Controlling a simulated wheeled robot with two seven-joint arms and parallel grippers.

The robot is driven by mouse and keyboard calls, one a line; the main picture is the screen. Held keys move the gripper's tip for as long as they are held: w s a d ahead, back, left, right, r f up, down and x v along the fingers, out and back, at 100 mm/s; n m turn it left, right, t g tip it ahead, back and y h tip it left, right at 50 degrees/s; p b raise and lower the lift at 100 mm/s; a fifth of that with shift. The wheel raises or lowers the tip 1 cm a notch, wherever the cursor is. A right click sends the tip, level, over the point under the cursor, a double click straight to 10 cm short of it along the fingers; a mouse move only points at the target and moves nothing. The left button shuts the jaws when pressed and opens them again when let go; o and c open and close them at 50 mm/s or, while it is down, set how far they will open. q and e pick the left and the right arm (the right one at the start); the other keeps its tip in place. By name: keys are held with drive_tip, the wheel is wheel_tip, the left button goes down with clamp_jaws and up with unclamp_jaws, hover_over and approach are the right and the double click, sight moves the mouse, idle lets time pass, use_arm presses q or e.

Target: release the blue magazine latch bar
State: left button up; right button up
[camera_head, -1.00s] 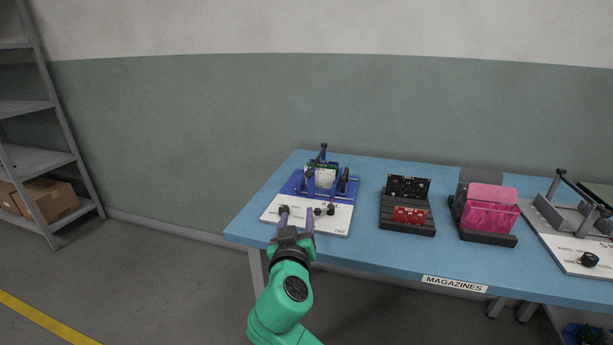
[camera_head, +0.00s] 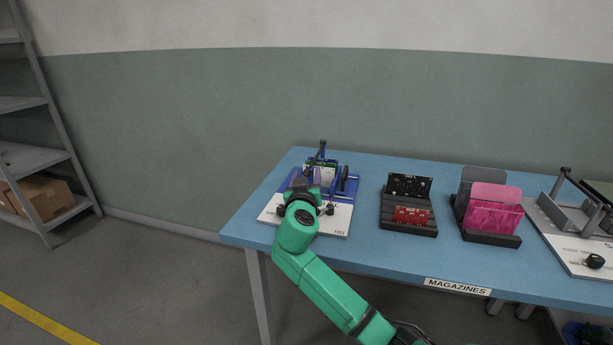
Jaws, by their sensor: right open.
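The blue magazine fixture (camera_head: 346,196) stands at the left end of the blue table, with a white front plate (camera_head: 334,221) and a dark upright post (camera_head: 322,147) at its back. The latch bar cannot be told apart clearly from the other dark parts of the fixture. Whether the fingers touch any part cannot be told. My right wrist hides much of the front plate and the fixture's left side. My left gripper is not in view.
On the blue table (camera_head: 290,245), a black rack (camera_head: 409,222) with circuit boards stands right of the fixture. Further right are a pink bin (camera_head: 495,208) on a dark base and a grey fixture with a white plate (camera_head: 577,260). A shelf (camera_head: 40,160) stands far left.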

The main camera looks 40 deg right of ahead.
clamp_jaws()
idle(1.4)
